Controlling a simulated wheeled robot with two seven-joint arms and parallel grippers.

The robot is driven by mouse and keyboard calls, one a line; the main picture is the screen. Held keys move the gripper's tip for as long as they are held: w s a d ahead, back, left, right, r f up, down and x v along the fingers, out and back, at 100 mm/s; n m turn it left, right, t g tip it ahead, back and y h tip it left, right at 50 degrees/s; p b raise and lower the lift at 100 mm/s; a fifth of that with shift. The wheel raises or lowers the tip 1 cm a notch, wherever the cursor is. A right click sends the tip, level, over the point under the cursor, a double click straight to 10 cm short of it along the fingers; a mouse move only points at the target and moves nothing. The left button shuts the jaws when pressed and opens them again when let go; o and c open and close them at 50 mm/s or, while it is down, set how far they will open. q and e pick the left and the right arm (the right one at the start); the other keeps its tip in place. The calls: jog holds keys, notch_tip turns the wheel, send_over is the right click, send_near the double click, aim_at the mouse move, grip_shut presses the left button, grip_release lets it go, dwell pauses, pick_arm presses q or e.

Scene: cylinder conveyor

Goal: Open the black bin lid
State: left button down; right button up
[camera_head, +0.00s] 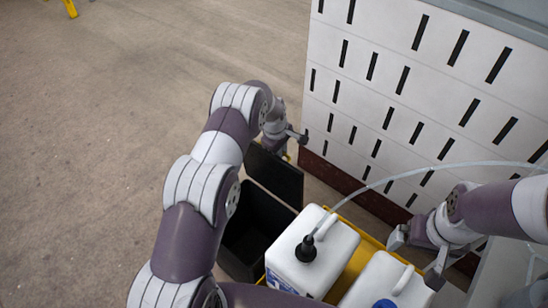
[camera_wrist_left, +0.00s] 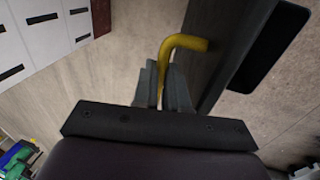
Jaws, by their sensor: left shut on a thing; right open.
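The black bin (camera_head: 250,240) stands at the lower middle of the head view, its dark inside showing. Its black lid (camera_head: 275,174) stands raised at the bin's far side, tilted up and away from the opening. My left gripper (camera_head: 297,138) is at the lid's upper edge. In the left wrist view, my left gripper (camera_wrist_left: 163,82) is shut on the yellow handle (camera_wrist_left: 187,43), beside the dark lid panel (camera_wrist_left: 214,45). My right gripper (camera_head: 416,257) is open at the right, near the white jugs and apart from the bin.
A white slotted cabinet (camera_head: 420,90) rises behind. The floor (camera_head: 110,120) at left is clear.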

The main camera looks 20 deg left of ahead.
pick_arm(q)
jog(key=shift+w+d+f, duration=0.25)
jog(key=shift+w+f, duration=0.05)
jog(key=shift+f, duration=0.05)
jog(key=c, duration=1.2)
grip_release()
jog(key=shift+w, duration=0.1)
jog(key=shift+o, duration=0.2)
jog(key=shift+w, duration=0.1)
jog(key=shift+r, duration=0.15)
jog(key=v, duration=1.2)
jog(key=shift+r+b, duration=0.25)
jog(key=shift+b, duration=0.15)
jog(key=shift+a, duration=0.1)
